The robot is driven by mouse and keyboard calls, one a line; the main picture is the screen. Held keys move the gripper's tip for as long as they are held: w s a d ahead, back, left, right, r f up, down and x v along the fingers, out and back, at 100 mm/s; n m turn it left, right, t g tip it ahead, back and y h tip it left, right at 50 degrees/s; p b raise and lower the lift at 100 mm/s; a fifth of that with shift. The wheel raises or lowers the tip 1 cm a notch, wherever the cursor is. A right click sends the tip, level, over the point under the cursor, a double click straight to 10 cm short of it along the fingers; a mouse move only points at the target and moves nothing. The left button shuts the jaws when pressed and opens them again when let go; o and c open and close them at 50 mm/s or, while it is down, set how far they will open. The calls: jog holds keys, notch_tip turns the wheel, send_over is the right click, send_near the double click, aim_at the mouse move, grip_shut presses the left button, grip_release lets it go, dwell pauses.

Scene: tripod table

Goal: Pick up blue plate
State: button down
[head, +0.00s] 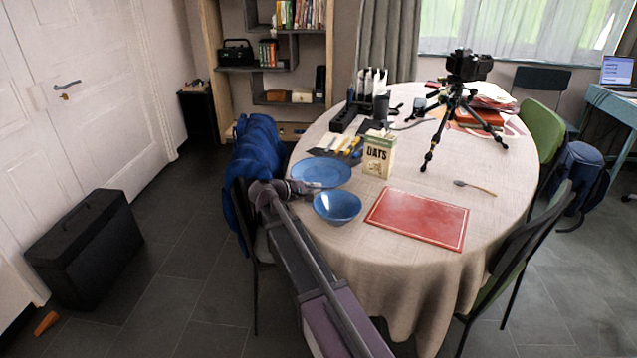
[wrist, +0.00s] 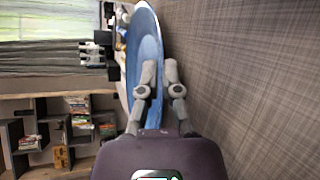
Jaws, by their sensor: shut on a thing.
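The blue plate (head: 322,172) is on the left side of the round table in the head view, behind the blue bowl (head: 337,206). My gripper (head: 306,187) is at the plate's near left edge. In the wrist view the plate (wrist: 146,55) reaches up from between my gripper's fingers (wrist: 160,75), which are shut on its rim. The part of the rim between the fingers is hidden. I cannot tell whether the plate is touching the tablecloth or slightly raised.
A red placemat (head: 417,217) lies to the right. A tripod with a camera (head: 462,95) stands farther back. A chair with a blue jacket (head: 257,150) is close on the left.

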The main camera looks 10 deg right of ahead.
jog(key=shift+r, duration=0.15)
notch_tip(320, 180, up, 10)
jog(key=p, duration=1)
